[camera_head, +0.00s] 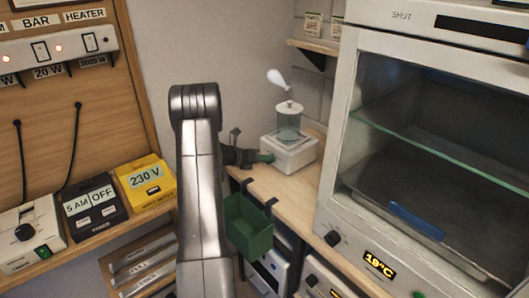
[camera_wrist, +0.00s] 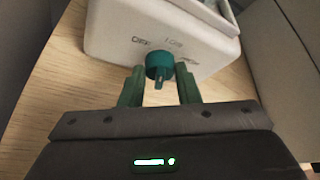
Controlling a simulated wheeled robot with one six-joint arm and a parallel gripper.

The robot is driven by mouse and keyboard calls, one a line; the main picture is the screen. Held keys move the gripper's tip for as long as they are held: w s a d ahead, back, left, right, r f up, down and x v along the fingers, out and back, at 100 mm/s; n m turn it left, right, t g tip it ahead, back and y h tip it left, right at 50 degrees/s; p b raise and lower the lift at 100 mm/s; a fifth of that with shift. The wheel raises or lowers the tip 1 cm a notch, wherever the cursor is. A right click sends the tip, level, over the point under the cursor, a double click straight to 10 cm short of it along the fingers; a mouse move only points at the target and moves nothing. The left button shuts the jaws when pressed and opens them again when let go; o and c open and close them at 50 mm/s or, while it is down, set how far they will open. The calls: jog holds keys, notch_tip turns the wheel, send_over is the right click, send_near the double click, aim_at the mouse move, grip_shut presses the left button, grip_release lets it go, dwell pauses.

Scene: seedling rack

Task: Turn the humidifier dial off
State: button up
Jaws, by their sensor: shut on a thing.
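The humidifier (camera_head: 290,152) is a white box with a clear tank and white lid on the wooden counter, behind my arm. White mist rises above it. Its front face (camera_wrist: 120,45) fills the top of the wrist view, with OFF printed at the left and other marks at the top and right, partly unreadable. The green dial (camera_wrist: 159,62) sticks out of that face, and its small pointer tab points down toward my gripper. My gripper (camera_head: 263,157) reaches the humidifier's front. In the wrist view its green fingers (camera_wrist: 159,76) are shut on the dial, one on each side.
A glass-fronted cabinet (camera_head: 335,190) stands close on the right. A green bin (camera_head: 247,228) hangs from the counter edge below my gripper. A wooden shelf (camera_head: 318,46) is on the back wall. A yellow 230 V box (camera_head: 150,188) and a timer (camera_head: 97,208) sit at the left.

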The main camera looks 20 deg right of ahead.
jog(key=n, duration=0.1)
jog(key=n+g+h+p, duration=0.1)
jog(key=n+g+p, duration=0.1)
jog(key=n, duration=0.1)
jog(key=shift+w+a+f+h, duration=0.1)
jog(key=shift+w+f+h, duration=0.15)
jog(key=shift+h, duration=0.15)
jog(key=shift+g, duration=0.3)
jog(key=o, duration=1)
jog(key=shift+c, duration=0.2)
notch_tip(320, 180, up, 10)
jog(key=b, duration=0.1)
